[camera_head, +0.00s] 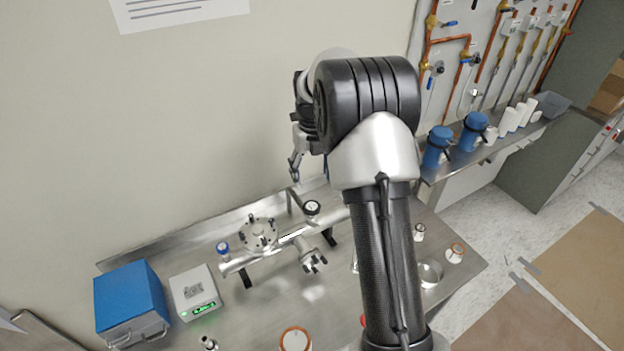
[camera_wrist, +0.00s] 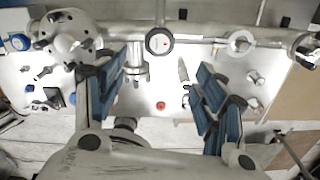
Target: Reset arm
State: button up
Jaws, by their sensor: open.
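My gripper (camera_wrist: 160,82) is open in the wrist view, with its blue-padded fingers spread apart and nothing between them. In the head view my gripper (camera_head: 296,165) is partly hidden behind my arm, above the back of the steel bench (camera_head: 265,325). A metal vacuum pipe assembly (camera_head: 290,236) with a bolted flange (camera_head: 258,234) stands on the bench below it. The wrist view looks down on the pipe (camera_wrist: 205,32) and a round dial gauge (camera_wrist: 159,41), beyond the fingertips.
A blue box (camera_head: 130,302) and a white device with a green display (camera_head: 195,292) stand at the bench's left. Small white containers (camera_head: 455,253) stand at its right. A shelf with blue flasks (camera_head: 438,146) is at the right. The wall (camera_head: 180,120) is close behind.

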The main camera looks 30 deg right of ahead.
dwell(0.4)
jog(key=s+a+r+n+t+b, duration=0.1)
jog(key=s+a+r+n+b, duration=0.1)
jog(key=s+a+r+n, duration=0.55)
jog(key=s+a+r+n+t+b, duration=0.1)
jog(key=s+a+r+n+b, duration=0.25)
jog(key=s+n, duration=0.45)
jog(key=s+a+f+n+t+b, duration=0.1)
jog(key=s+a+f+n+b, duration=0.1)
jog(key=s+n, duration=0.6)
jog(key=s+a+f+n+t+b, duration=0.1)
jog(key=s+a+f+n, duration=0.2)
jog(key=s+n, duration=0.6)
jog(key=n, duration=0.5)
jog(key=shift+a+t+b, duration=0.3)
jog(key=shift+a+b, duration=0.1)
jog(key=shift+s+a+n, duration=0.1)
jog(key=shift+n, duration=0.15)
